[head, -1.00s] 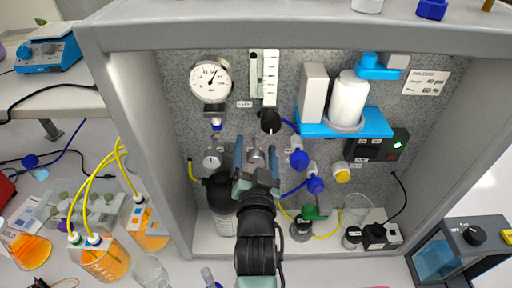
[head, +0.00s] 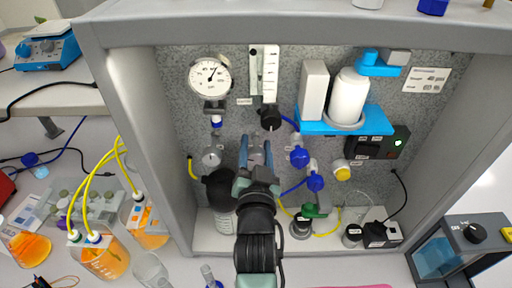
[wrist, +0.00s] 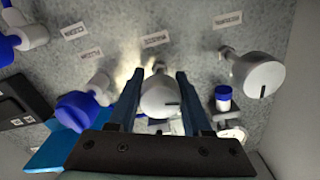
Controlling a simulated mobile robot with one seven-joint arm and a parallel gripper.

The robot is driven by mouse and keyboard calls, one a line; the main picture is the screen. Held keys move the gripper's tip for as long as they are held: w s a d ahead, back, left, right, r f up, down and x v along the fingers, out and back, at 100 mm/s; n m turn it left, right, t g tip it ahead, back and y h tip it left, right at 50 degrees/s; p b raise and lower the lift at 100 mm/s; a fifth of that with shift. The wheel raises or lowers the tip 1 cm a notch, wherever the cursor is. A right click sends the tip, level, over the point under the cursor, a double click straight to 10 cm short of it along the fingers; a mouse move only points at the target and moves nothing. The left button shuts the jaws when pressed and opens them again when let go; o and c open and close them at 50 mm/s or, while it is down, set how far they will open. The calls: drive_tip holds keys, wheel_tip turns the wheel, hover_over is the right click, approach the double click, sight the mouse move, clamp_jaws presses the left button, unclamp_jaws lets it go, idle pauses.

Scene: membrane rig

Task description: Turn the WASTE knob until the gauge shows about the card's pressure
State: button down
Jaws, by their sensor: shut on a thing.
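The round white gauge (head: 210,76) is on the upper left of the grey panel, its needle pointing up and slightly right; its numbers are too small to read surely. The white card (head: 427,80) at the upper right reads about 40 psi on its gauge line. My gripper (head: 256,146) is at the middle of the panel. In the wrist view my gripper (wrist: 160,95) has its two blue fingers on either side of a round grey knob (wrist: 161,98) with a dark pointer mark, shut on it. A label above it is blurred, probably WASTE. The head view hides this knob.
Another grey knob (head: 211,157) is left of my gripper, also in the wrist view (wrist: 258,75). Blue valves (head: 299,156) and a black knob (head: 270,118) are close on the right and above. A blue shelf (head: 318,130) with a white bottle juts out at upper right.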

drive_tip(key=n+b, duration=0.2)
drive_tip(key=n, duration=0.2)
drive_tip(key=shift+n, duration=0.3)
drive_tip(key=shift+n+b, duration=0.6)
drive_tip(key=shift+n, duration=1.2)
drive_tip(key=shift+c, duration=1.7)
unclamp_jaws()
drive_tip(key=shift+s, duration=0.1)
